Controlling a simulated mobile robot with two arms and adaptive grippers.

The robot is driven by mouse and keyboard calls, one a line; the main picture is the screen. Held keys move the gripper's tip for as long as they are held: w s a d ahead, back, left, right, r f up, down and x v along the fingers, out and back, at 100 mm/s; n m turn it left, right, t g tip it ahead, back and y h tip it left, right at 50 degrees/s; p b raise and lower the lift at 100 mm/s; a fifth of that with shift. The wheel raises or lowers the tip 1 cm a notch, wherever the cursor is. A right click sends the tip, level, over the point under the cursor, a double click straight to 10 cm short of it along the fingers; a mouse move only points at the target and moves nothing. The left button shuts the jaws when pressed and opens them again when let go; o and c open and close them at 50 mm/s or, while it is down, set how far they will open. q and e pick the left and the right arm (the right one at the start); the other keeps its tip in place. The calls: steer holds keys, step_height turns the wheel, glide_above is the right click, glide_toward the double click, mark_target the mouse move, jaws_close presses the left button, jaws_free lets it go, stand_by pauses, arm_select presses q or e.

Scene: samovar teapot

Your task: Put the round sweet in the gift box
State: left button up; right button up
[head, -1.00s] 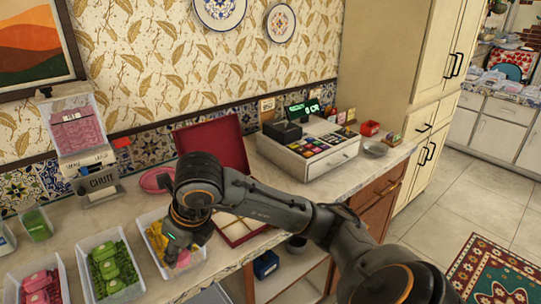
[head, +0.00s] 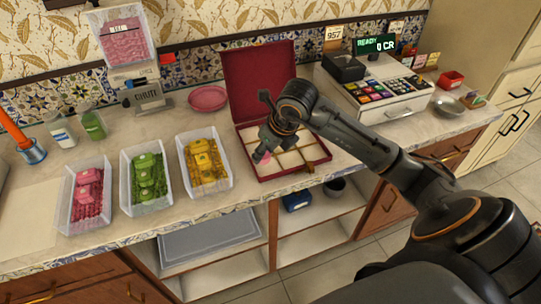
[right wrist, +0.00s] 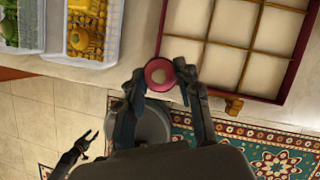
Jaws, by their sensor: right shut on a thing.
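The round sweet (right wrist: 159,74) is pink with a pale centre. My right gripper (right wrist: 160,73) is shut on it. In the head view the sweet (head: 264,157) shows below the gripper (head: 266,150), at the left front part of the gift box. The gift box (head: 258,82) is dark red with its lid standing open and pale square compartments. In the right wrist view, the sweet overlaps the left rim of the box, beside its compartments (right wrist: 229,65). I see no sweet in the visible compartments. My left gripper (right wrist: 90,144) shows at lower left in the wrist view, open and empty.
Clear bins of pink (head: 87,194), green (head: 149,177) and yellow (head: 205,161) sweets stand left of the box. A pink plate (head: 208,98) lies behind them, near a chute dispenser (head: 147,95). A cash register (head: 390,90) stands right of the box.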

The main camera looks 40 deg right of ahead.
steer(key=shift+w+d+f, duration=0.3)
steer(key=shift+d+f, duration=0.15)
steer(key=shift+f, duration=0.15)
steer(key=shift+w+d+f, duration=0.25)
steer(key=shift+d+f, duration=0.15)
steer(key=shift+f, duration=0.2)
steer(key=f, duration=0.1)
steer(key=f+p, duration=0.2)
steer(key=shift+w+d+f, duration=0.2)
steer(key=shift+d+f, duration=0.15)
arm_select(q)
steer(key=shift+d+r, duration=0.25)
steer(key=shift+r, duration=0.25)
steer(key=shift+d+r, duration=0.2)
steer(key=shift+r, duration=0.3)
arm_select(e)
steer(key=shift+f, duration=0.15)
arm_select(q)
steer(key=shift+f, duration=0.1)
arm_select(e)
steer(key=shift+f, duration=0.1)
steer(key=o, duration=0.4)
steer(key=shift+f+b, duration=0.1)
steer(key=shift+b, duration=0.25)
steer(key=shift+o, duration=1.1)
arm_select(q)
steer(key=shift+a, duration=0.1)
